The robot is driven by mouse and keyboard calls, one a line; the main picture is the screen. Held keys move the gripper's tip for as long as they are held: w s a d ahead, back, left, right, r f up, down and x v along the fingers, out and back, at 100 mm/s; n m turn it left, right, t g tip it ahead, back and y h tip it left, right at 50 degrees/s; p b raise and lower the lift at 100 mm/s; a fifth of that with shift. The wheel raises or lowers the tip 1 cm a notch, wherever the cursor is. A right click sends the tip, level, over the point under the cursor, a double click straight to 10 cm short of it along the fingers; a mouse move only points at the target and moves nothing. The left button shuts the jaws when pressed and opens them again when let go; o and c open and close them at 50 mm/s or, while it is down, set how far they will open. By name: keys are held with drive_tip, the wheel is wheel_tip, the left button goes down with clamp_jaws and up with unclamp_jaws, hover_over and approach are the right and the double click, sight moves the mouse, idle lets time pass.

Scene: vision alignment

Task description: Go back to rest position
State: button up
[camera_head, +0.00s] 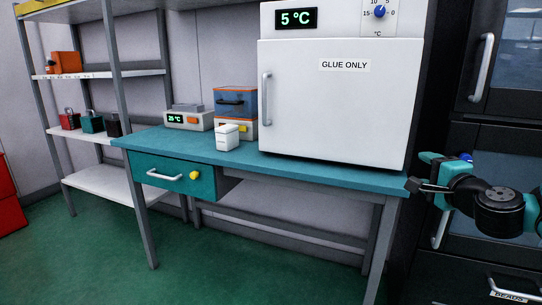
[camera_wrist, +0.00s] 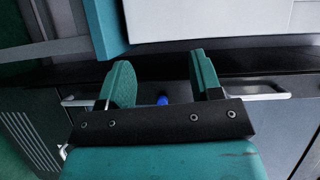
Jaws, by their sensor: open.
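My gripper (camera_head: 418,186) is at the right of the head view, in front of the dark cabinet and beside the right end of the teal workbench (camera_head: 330,176). In the wrist view my gripper (camera_wrist: 158,85) shows two green fingers spread apart with nothing held between them. A small blue object (camera_wrist: 162,99) shows beyond the gap, and I cannot tell what it is. My arm is folded at the right edge of the head view.
A white "GLUE ONLY" fridge (camera_head: 335,100) stands on the bench, its door shut. The dark cabinet (camera_head: 485,135) is close behind my gripper. Green floor is clear in front.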

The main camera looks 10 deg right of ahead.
drive_tip(key=s+a+r+n+g+y, duration=0.1)
drive_tip(key=a+n+g+y, duration=0.2)
drive_tip(key=a+n+y, duration=0.9)
drive_tip(key=s+a+f+n+g+h, duration=0.1)
drive_tip(key=s+a+n+g, duration=0.2)
drive_tip(key=s+a+g, duration=0.4)
drive_tip(key=s+a+f+n+g+h, duration=0.15)
drive_tip(key=s+a+n, duration=0.3)
drive_tip(key=a, duration=0.55)
drive_tip(key=s+n+g+h, duration=0.4)
drive_tip(key=s+n+g, duration=0.15)
drive_tip(key=s, duration=0.75)
wheel_tip(320, 180, up, 13)
drive_tip(key=s+p, duration=0.1)
drive_tip(key=p, duration=1.2)
drive_tip(key=shift+d+g, duration=0.15)
drive_tip(key=shift+g, duration=0.15)
drive_tip(key=shift+s+f, duration=0.1)
drive_tip(key=shift+f, duration=0.05)
